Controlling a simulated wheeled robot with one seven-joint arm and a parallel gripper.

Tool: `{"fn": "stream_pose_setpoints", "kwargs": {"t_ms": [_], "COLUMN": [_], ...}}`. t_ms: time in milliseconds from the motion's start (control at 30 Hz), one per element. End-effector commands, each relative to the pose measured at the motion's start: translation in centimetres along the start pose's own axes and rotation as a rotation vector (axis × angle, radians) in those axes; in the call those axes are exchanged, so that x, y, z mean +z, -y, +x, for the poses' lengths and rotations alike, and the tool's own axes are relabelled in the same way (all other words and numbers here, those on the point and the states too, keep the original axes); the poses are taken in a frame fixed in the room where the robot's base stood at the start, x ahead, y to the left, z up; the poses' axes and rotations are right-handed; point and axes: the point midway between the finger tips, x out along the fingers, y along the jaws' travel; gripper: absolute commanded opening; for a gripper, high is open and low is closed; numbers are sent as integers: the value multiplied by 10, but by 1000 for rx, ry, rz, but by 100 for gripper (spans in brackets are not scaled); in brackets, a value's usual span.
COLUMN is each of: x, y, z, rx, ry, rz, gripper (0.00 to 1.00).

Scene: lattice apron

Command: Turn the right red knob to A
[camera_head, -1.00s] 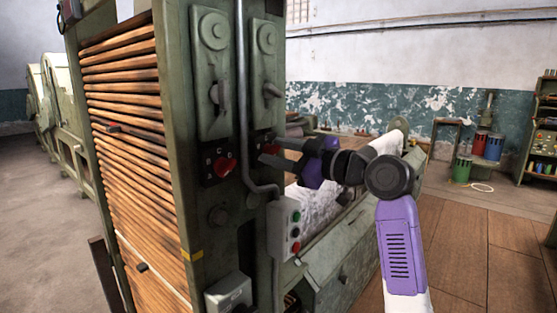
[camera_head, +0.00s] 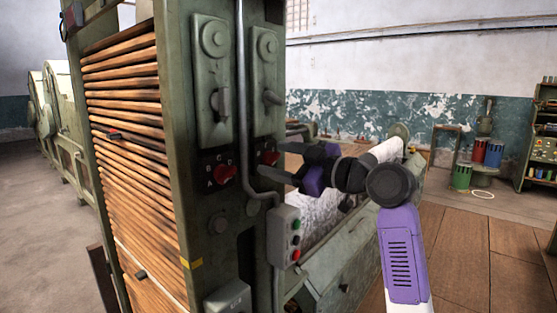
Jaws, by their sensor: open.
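The right red knob (camera_head: 268,157) sits on a small black dial plate on the right green panel of the machine. Its pointing direction and letters are too small and partly covered to read. My gripper (camera_head: 273,158) is open in front of this plate, its dark fingers one above and one below the knob's height. I cannot tell whether either finger touches the knob. The left red knob (camera_head: 224,174) is on a matching black plate marked with letters A to D, clear of my gripper.
A grey conduit (camera_head: 243,120) runs down between the two panels to a button box (camera_head: 284,233) below my gripper. Levers (camera_head: 272,97) stick out above the knobs. Wooden slats (camera_head: 125,150) fill the machine's left side.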

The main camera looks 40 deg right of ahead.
Motion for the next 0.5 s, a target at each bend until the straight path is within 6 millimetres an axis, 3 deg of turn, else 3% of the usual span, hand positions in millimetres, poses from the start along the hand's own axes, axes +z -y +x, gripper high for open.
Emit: {"fn": "stream_pose_setpoints", "kwargs": {"t_ms": [500], "x": [1], "y": [0], "z": [-71], "rx": [2], "ry": [0], "rz": [-1], "gripper": [62]}}
